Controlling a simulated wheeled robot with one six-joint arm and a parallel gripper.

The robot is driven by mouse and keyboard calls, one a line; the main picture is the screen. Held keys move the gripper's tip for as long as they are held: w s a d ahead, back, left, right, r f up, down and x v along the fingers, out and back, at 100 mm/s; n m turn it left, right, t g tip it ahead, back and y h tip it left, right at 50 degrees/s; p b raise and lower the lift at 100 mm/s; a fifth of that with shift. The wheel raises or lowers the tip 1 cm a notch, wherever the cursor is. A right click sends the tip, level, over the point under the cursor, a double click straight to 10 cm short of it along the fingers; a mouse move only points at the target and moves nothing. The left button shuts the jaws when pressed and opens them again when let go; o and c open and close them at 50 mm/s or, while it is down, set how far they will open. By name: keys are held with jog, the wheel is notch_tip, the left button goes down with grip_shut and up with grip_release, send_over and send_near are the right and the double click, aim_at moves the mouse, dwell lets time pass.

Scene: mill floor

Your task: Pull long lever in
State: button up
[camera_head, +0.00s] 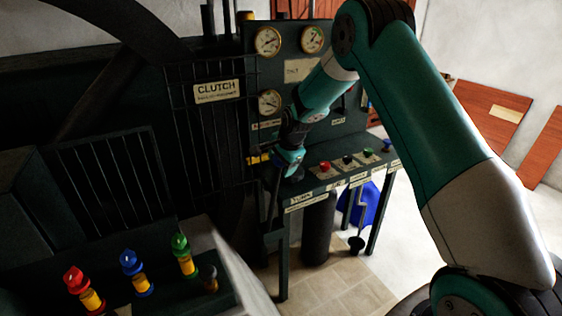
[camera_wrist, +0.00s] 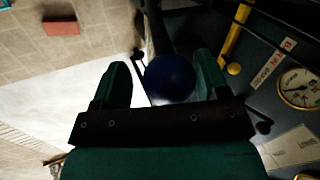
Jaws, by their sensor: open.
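My gripper (camera_head: 290,165) is at the near left end of the control desk, beside the dark panel. In the wrist view my gripper (camera_wrist: 163,66) is open, with one finger on each side of a dark blue ball knob (camera_wrist: 170,80). I see a gap at the left finger; the right finger is close to the ball, and contact cannot be told. A dark shaft (camera_wrist: 157,28) runs up the picture from behind the ball and looks like its lever. In the head view the knob is hidden by my gripper, and a dark upright bar (camera_head: 273,205) shows below it.
The desk (camera_head: 345,172) carries several coloured knobs. Gauges (camera_head: 268,41) and a CLUTCH sign (camera_head: 218,91) are behind. A hanging lever with a black knob (camera_head: 357,244) is below the desk. Red, blue and green lamps (camera_head: 131,262) stand at the front left. Open floor lies at the right.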

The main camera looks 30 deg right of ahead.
jog(key=shift+s+f, duration=0.1)
jog(key=shift+s, duration=0.05)
jog(key=shift+r, duration=0.3)
jog(key=b+v, duration=0.3)
jog(key=v, duration=1.4)
jog(key=shift+b, duration=0.3)
